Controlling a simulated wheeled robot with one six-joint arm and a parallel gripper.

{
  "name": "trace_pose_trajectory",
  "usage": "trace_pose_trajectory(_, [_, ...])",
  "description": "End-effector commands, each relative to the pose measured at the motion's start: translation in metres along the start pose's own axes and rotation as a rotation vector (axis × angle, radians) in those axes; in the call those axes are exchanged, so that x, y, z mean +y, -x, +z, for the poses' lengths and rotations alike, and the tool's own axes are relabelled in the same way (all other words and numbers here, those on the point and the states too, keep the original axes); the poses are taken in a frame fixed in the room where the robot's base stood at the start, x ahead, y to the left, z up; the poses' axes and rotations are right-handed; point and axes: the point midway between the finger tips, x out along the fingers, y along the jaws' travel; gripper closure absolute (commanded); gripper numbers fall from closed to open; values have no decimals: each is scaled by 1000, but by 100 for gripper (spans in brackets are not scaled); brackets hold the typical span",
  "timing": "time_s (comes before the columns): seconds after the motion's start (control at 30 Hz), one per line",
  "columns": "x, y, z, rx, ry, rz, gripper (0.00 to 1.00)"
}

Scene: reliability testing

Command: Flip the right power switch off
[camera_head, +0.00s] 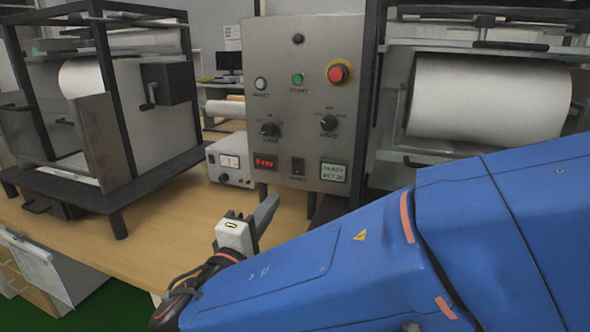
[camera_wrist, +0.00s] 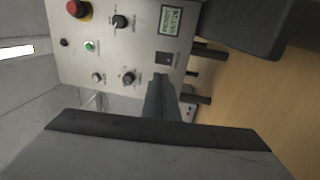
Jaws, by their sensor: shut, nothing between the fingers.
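A grey control panel (camera_head: 303,100) stands at the back middle of the wooden table. In the wrist view, where the panel lies sideways, the switch (camera_wrist: 164,58) is just past my fingertips. Its rocker position is too small to tell. My gripper (camera_head: 274,201) is shut and empty, in front of and below the panel, pointing toward it. It also shows in the wrist view (camera_wrist: 161,80), apparently apart from the switch.
Above the switch are two black knobs (camera_head: 269,129), a green button (camera_head: 298,79) and a red emergency button (camera_head: 338,73). A small white meter box (camera_head: 231,160) stands left of the panel. Framed roller machines stand left (camera_head: 100,100) and right (camera_head: 485,98).

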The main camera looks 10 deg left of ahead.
Motion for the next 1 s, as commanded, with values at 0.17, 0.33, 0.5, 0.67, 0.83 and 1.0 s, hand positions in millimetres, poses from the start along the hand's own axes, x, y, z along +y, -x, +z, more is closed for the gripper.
trace_pose_trajectory(0.17, [0,-1,0,0,0,0,100])
trace_pose_trajectory(0.33, [0,-10,1,-3,0,0,100])
trace_pose_trajectory(0.5, [0,-33,1,-4,0,0,100])
trace_pose_trajectory(0.67, [0,-57,1,-4,1,0,100])
trace_pose_trajectory(0.83, [0,-83,1,-4,0,0,100])
trace_pose_trajectory(1.0, [0,-108,1,-3,0,0,100])
